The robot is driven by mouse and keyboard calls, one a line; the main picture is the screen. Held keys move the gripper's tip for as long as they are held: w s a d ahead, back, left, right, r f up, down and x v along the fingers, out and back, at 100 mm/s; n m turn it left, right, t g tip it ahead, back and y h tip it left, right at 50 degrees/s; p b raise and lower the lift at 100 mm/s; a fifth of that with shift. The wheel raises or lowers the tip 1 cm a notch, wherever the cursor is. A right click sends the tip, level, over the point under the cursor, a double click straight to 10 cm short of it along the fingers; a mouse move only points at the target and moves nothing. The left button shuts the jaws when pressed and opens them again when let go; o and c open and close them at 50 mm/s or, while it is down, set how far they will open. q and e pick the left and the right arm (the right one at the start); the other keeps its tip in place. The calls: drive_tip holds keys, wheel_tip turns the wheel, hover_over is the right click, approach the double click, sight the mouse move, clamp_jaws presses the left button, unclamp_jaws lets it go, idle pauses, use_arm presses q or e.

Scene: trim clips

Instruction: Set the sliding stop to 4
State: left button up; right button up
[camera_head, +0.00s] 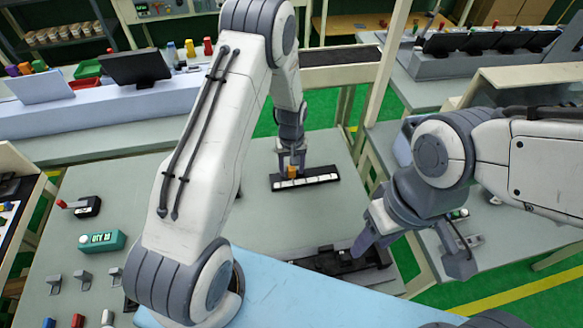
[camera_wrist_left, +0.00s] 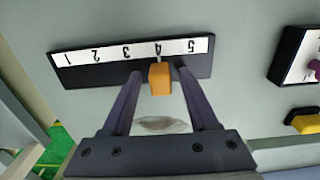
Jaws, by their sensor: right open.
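The sliding stop is an orange block (camera_wrist_left: 160,78) on a black rail with a white scale strip (camera_wrist_left: 110,55) numbered 1 to 5. In the left wrist view the block sits right by the 4 mark. In the head view the block (camera_head: 292,172) stands at the rail (camera_head: 318,180) on the grey table. My left gripper (camera_wrist_left: 158,70) has one finger on each side of the block, with a visible gap on both sides; it also shows in the head view (camera_head: 290,160). My right gripper (camera_head: 415,262) is open and empty, at the table's right edge.
A black fixture (camera_head: 345,264) lies near the front right of the table. A teal counter box (camera_head: 102,241), a black box with a red-tipped lever (camera_head: 86,206) and several small grey clips (camera_head: 83,279) stand at the left. The table around the rail is clear.

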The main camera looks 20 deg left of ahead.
sight(292, 167)
use_arm(q)
wheel_tip(292, 167, up, 10)
drive_tip(key=b, duration=0.2)
drive_tip(key=shift+r+b, duration=0.1)
drive_tip(key=shift+b, duration=0.3)
drive_tip(key=shift+r, duration=0.15)
